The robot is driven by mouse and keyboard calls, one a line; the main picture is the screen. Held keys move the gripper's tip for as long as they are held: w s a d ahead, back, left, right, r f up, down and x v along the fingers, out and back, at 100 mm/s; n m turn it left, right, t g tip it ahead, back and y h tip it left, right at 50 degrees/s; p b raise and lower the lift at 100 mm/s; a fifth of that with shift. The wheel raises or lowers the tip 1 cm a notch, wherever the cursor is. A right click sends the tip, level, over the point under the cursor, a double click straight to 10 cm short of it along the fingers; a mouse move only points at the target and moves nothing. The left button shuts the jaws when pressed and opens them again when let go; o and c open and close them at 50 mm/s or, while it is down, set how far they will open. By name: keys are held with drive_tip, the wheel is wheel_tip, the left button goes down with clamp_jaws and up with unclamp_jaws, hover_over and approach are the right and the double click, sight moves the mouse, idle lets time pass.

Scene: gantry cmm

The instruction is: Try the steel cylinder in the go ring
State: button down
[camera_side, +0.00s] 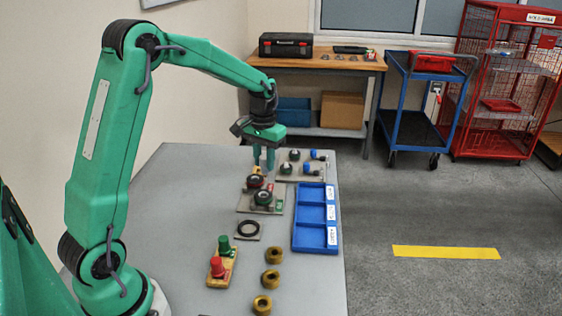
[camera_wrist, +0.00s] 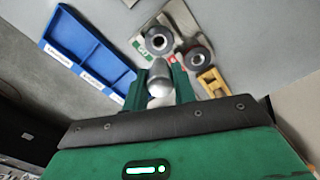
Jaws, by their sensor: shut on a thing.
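In the wrist view my gripper (camera_wrist: 158,92) is shut on the steel cylinder (camera_wrist: 159,76), a smooth silver piece with a rounded-looking end between the two green fingers. In the side view my gripper (camera_side: 263,165) points down at the far part of the table; I cannot make out the cylinder there. The go ring (camera_side: 263,198), dark with a green label beside it, sits on a grey plate, nearer the side camera than my gripper. It also shows in the wrist view (camera_wrist: 159,40), beyond the cylinder and apart from it. A second dark ring (camera_wrist: 197,58) has a red label.
A yellow block (camera_wrist: 212,83) lies by the red-label ring. A blue three-compartment tray (camera_side: 295,233) stands along the table's right edge. A plate with several gauges (camera_side: 289,177) is behind.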

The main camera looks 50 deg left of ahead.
sight(262, 168)
drive_tip(key=shift+s+d, duration=0.15)
drive_tip(key=shift+s, duration=0.4)
drive_tip(key=shift+f, duration=0.15)
drive_tip(key=shift+f, duration=3)
drive_tip(key=shift+f, duration=0.45)
drive_tip(key=shift+r, duration=0.2)
idle(1.1)
drive_tip(key=shift+r, duration=0.7)
drive_tip(key=shift+r, duration=0.35)
drive_tip(key=shift+r, duration=0.35)
